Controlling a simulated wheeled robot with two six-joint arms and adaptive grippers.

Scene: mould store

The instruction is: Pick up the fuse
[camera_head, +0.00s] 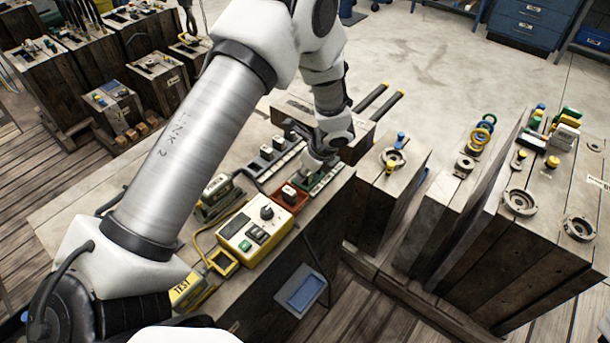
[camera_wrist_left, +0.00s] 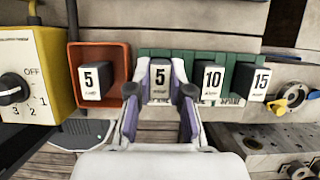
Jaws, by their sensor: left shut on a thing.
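My left gripper (camera_head: 318,163) is over the green rack (camera_head: 328,183) on the wooden block top. In the left wrist view its two fingers (camera_wrist_left: 160,92) are shut on a white-fronted fuse marked 5 (camera_wrist_left: 160,72), one on each side. That fuse is at the left end of the green rack (camera_wrist_left: 222,54), in line with fuses marked 10 (camera_wrist_left: 212,82) and 15 (camera_wrist_left: 261,80). Whether its foot is clear of the rack cannot be told. My right gripper is not in view.
A yellow test box (camera_head: 240,232) with a dial stands beside the red holder (camera_head: 300,203). A grey-blue rack with dark-topped pieces (camera_head: 267,153) lies behind. Wooden blocks with rings and fittings (camera_head: 521,202) stand at the right.

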